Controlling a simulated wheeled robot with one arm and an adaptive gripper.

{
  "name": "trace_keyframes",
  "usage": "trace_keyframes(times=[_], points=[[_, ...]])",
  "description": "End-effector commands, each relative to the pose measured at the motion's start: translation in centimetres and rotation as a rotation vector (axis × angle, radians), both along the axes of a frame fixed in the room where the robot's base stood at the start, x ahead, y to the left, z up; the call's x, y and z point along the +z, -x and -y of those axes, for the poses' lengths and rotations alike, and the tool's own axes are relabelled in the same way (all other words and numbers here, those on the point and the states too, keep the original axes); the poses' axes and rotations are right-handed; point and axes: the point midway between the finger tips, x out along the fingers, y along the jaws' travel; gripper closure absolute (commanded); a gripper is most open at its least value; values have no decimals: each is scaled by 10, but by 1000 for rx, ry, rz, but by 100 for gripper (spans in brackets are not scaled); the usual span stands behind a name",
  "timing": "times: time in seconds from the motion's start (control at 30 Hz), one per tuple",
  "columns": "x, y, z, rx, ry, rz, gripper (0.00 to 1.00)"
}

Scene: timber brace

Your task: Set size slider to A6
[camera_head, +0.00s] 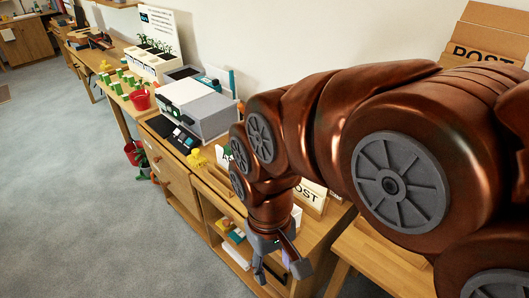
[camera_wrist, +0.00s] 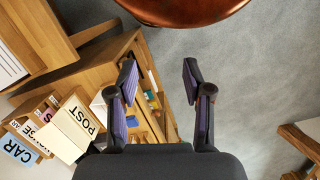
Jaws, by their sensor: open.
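My gripper (camera_head: 280,270) hangs at the end of my copper-coloured arm, in front of the low wooden cabinet with shelves. In the wrist view my gripper (camera_wrist: 159,75) has its two fingers apart with nothing between them. A grey and white machine (camera_head: 200,104) stands on the wooden bench, up and to the left of my gripper and well apart from it. I cannot make out a size slider or an A6 mark in either view.
Sorting boards lettered POST (camera_wrist: 78,125) and CAR (camera_wrist: 20,150) stand by the cabinet in the wrist view. The grey floor (camera_head: 80,200) at left is largely clear.

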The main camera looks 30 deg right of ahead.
Motion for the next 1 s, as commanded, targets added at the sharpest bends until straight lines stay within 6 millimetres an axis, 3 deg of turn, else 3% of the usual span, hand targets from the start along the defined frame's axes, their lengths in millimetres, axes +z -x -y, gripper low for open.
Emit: trace_keyframes(times=[0.3, 0.53, 1.0], points=[[19, -92, 22, -221, 32, 23, 50], [23, -161, 48, -388, 56, 41, 50], [1, -291, 118, -714, 95, 75, 50]])
